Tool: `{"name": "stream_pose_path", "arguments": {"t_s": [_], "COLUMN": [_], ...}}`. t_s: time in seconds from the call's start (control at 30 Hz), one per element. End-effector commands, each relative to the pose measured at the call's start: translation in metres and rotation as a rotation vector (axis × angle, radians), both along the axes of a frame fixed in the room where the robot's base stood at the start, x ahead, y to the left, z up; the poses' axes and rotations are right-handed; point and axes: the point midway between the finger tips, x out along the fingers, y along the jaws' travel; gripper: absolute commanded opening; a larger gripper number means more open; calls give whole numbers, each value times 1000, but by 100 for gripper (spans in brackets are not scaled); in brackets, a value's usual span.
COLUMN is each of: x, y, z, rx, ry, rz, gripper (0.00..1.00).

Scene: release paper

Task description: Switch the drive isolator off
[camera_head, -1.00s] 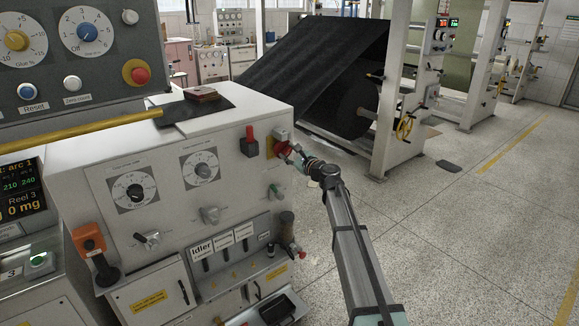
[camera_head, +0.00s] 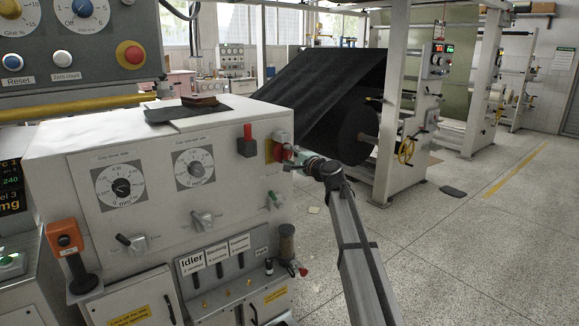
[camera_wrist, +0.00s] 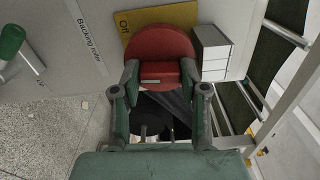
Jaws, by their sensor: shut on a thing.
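The drive isolator appears to be the red rotary knob (camera_wrist: 160,42) on a yellow plate (camera_wrist: 180,14) reading "Off", with a raised red grip bar across it. In the head view the knob (camera_head: 284,152) is at the upper right of the grey cabinet's front. My gripper (camera_wrist: 160,72) has one finger on each side of the grip bar and is shut on it. The head view shows my gripper (camera_head: 291,154) reaching it from the right. Most of the plate's lettering is hidden or unclear.
A red-handled lever (camera_head: 248,141) on a black base is just left of the isolator. A green-handled lever (camera_head: 274,199) is below. Dark folded paper or cloth (camera_head: 188,108) lies on the cabinet top. A large black roll (camera_head: 357,135) stands behind.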

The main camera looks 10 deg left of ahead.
Motion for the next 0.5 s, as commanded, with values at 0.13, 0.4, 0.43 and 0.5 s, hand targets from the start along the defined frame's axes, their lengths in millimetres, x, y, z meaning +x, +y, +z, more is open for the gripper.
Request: {"name": "stream_pose_path", "arguments": {"t_s": [0.13, 0.4, 0.43, 0.5], "x": [2, 1, 1, 1], "y": [1, 1, 1, 1], "z": [-1, 2, 2, 2], "rx": [-45, -82, -82, -84], "ry": [-45, -80, -80, -82], "rz": [-1, 0, 0, -1], "gripper": [9, 9, 9, 9]}}
